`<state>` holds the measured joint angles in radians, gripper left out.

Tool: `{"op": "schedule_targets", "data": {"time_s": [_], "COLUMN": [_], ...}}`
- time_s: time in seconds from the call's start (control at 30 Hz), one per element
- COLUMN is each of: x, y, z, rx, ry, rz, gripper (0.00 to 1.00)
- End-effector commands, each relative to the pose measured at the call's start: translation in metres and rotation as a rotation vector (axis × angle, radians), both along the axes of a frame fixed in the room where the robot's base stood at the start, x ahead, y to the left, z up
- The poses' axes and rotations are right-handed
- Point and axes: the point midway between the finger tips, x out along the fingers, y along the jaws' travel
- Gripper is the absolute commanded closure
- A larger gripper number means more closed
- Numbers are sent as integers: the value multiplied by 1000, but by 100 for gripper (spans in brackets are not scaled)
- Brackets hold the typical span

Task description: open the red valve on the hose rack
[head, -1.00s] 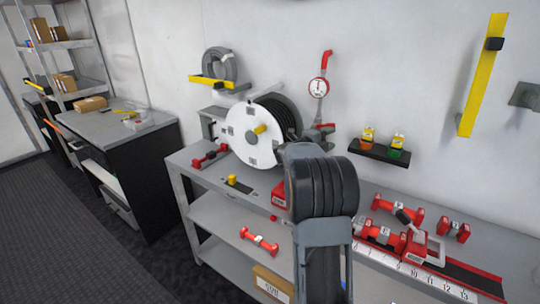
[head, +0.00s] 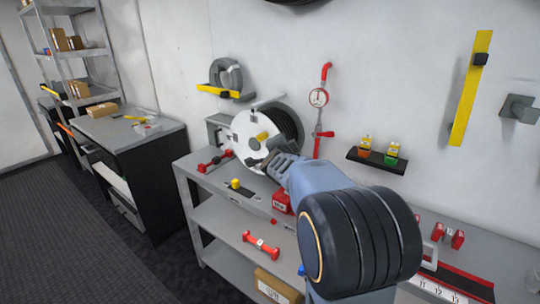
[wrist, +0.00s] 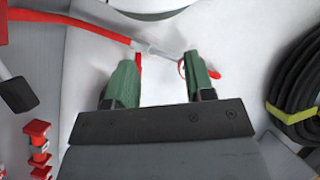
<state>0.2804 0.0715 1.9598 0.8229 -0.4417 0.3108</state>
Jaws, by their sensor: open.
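The hose rack's reel (head: 241,128) has a white disc and black hose. To its right, a red pipe with a round gauge (head: 318,97) runs up the wall, with a red lever-like valve part (head: 325,134) below the gauge. My gripper (head: 268,160) is in front of the reel's lower right side, below and left of that red part. In the wrist view my green-tipped gripper (wrist: 161,64) is open with nothing clearly between the fingers. Beyond the tips are a red pipe (wrist: 75,22) and a grey fitting (wrist: 158,50); I cannot tell whether the tips touch them.
A black wall shelf (head: 376,161) with small bottles is right of the pipe. The grey bench (head: 205,176) holds red couplings and a yellow-topped piece (head: 235,184). Black hose (wrist: 295,110) is at the wrist view's right. Open floor lies at left.

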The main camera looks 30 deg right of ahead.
Motion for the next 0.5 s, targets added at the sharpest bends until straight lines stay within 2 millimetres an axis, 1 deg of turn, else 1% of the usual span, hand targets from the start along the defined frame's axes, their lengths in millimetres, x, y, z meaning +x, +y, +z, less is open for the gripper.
{"op": "schedule_targets", "data": {"time_s": [0.03,0.2,0.33,0.5], "x": [-1,-5,-8,-11], "y": [10,36,51,62], "z": [1,-2,-5,-7], "rx": [-9,-33,-48,-59], "ry": [24,97,141,175], "rz": [39,146,207,251], "gripper": [51,51,51,51]}}
